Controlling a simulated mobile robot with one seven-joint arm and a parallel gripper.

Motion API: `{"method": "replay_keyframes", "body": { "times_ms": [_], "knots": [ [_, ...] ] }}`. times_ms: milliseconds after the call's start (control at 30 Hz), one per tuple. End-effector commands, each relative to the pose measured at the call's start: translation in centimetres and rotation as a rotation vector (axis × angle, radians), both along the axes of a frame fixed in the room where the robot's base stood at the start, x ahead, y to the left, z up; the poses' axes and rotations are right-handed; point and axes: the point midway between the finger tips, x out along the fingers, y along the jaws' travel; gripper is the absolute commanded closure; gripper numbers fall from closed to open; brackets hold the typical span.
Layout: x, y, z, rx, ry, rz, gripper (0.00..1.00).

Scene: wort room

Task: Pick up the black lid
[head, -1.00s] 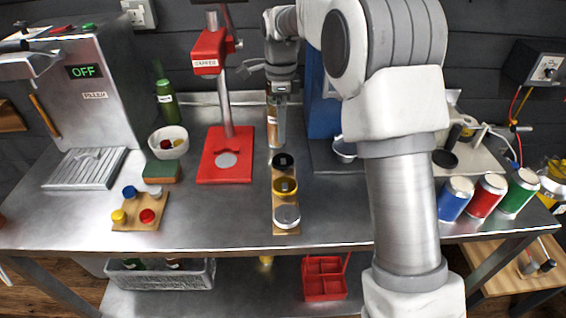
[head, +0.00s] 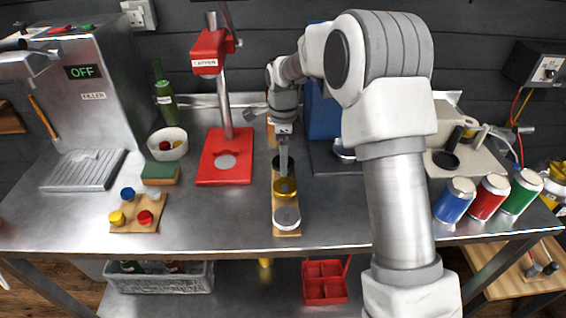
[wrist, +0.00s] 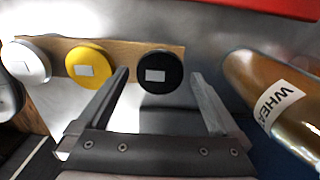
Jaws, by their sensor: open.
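The black lid (wrist: 160,72) is a round disc with a pale label, at the right end of a wooden board (wrist: 120,46) in the wrist view. In the head view the black lid (head: 276,161) is at the board's far end, partly hidden behind my gripper (head: 284,172). In the wrist view my gripper (wrist: 160,77) is open and empty. Its two fingertips appear on either side of the black lid, apart from it. A yellow lid (head: 284,188) and a silver-white lid (head: 286,218) lie on the same board, nearer the table's front edge.
An amber bottle (wrist: 285,105) with a wheat label lies close to the right finger in the wrist view. The red capper (head: 222,177) stands left of the board. Cans (head: 454,200) stand at the right. Clear metal tabletop (head: 225,218) lies left of the board.

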Motion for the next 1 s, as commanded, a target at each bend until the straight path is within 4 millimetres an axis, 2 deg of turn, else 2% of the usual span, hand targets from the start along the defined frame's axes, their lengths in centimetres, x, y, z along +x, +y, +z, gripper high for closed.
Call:
{"method": "replay_keyframes", "body": {
  "times_ms": [67,467,767,867,1000],
  "knots": [
    [0.0,0.0,0.0,0.000,0.000,0.000,0.00],
    [0.0,0.0,0.1,0.000,0.000,0.000,0.72],
    [0.0,0.0,0.7,0.000,-0.001,0.000,0.73],
    [0.1,0.0,2.1,0.000,-0.004,0.000,0.73],
    [0.1,0.0,5.1,0.000,-0.005,0.001,0.73]
  ]
}}
